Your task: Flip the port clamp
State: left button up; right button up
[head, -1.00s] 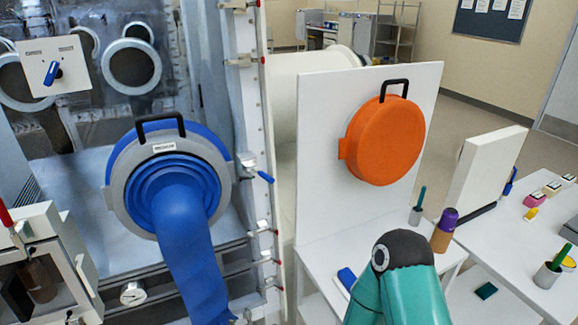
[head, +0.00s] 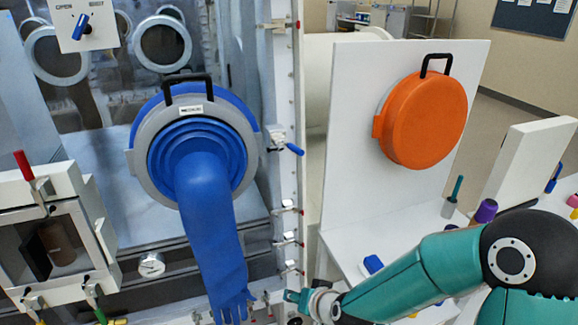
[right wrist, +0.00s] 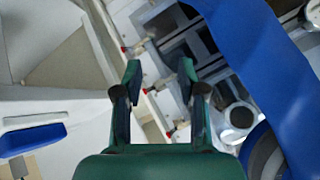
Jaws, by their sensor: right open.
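The port clamp looks like a small lever with a blue handle (head: 293,149) at the right side of the glove port's grey ring (head: 143,165); its handle points right and slightly down. A long blue glove (head: 208,230) hangs from the port. My right gripper (head: 292,297) is low in the head view, below the clamp and just right of the glove's fingers, apart from the clamp. In the right wrist view my right gripper (right wrist: 160,75) is open with nothing between its fingers; the blue glove (right wrist: 240,50) crosses at right. My left gripper is not in view.
An orange round cover (head: 425,120) is on a white upright panel (head: 350,90) to the right. A small box with a red-handled lever (head: 24,165) is at left. Several small latches line the post below the clamp. A blue item (head: 373,264) lies on the white table.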

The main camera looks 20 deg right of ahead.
jog(key=w+r+m+t+b, duration=0.1)
jog(key=w+r+t+b, duration=0.1)
jog(key=r, duration=0.5)
jog(key=w+r+m+t+b, duration=0.1)
jog(key=w+r+t, duration=0.15)
jog(key=r, duration=0.45)
jog(key=m+t+h+b, duration=0.2)
jog(key=m+t+b, duration=0.1)
jog(key=m+t, duration=0.15)
send_near(295, 146)
jog(key=w, duration=0.3)
jog(key=w+p, duration=0.1)
jog(key=w, duration=0.2)
jog(key=w+f, duration=0.1)
jog(key=w, duration=0.3)
jog(key=shift+w, duration=0.1)
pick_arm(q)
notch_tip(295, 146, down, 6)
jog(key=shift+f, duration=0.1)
pick_arm(e)
jog(key=shift+f, duration=0.1)
grip_shut()
